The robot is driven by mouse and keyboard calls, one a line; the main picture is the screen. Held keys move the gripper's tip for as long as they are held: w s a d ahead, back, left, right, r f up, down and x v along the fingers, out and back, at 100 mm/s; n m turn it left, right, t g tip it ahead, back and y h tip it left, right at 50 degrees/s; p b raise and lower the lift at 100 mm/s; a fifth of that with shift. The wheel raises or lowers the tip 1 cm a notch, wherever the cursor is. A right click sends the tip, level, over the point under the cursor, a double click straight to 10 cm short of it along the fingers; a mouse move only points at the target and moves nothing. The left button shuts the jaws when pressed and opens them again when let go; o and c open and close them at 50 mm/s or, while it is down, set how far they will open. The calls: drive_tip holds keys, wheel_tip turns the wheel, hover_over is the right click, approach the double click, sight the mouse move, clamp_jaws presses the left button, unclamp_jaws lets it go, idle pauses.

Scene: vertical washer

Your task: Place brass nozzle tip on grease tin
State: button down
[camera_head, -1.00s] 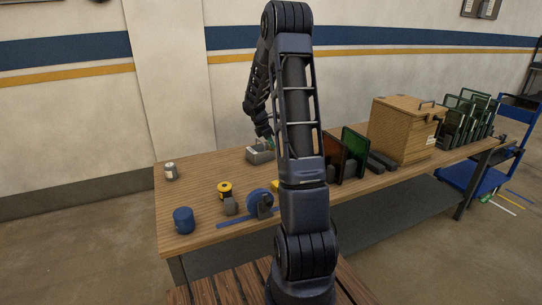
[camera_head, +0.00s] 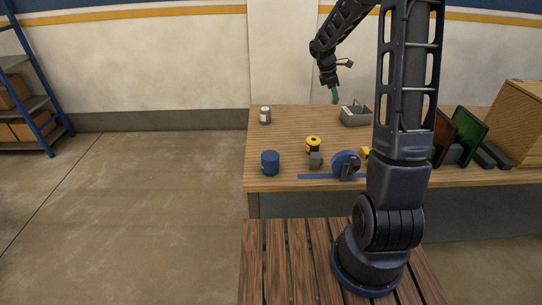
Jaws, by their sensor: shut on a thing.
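My gripper (camera_head: 335,95), with teal fingers, points down above the far part of the workbench, just left of a grey handled caddy (camera_head: 355,116). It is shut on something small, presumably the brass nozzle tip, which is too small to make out. No label identifies the grease tin. A small pale can (camera_head: 265,116) stands upright at the back left of the bench, left of my gripper. A blue cylinder (camera_head: 270,162) stands near the front left corner.
A yellow-and-black round item (camera_head: 313,144), a small grey block (camera_head: 315,160) and a blue reel (camera_head: 346,163) lie towards the front. Green and brown panels (camera_head: 468,136) and a wooden box (camera_head: 518,122) stand right. The bench between pale can and caddy is clear.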

drive_tip(key=s+a+r, duration=0.2)
drive_tip(key=s+a, duration=0.2)
drive_tip(key=a, duration=0.5)
drive_tip(key=s+a+r, duration=0.1)
drive_tip(key=s+a, duration=0.3)
drive_tip(key=a, duration=0.5)
drive_tip(key=r, duration=0.2)
hover_over(273, 155)
drive_tip(key=a, duration=0.2)
drive_tip(key=shift+n, duration=0.3)
wheel_tip(273, 155, down, 19)
drive_tip(key=shift+d+f, duration=0.15)
drive_tip(key=shift+f, duration=0.05)
drive_tip(key=shift+f, duration=0.15)
drive_tip(key=c, duration=1.4)
unclamp_jaws()
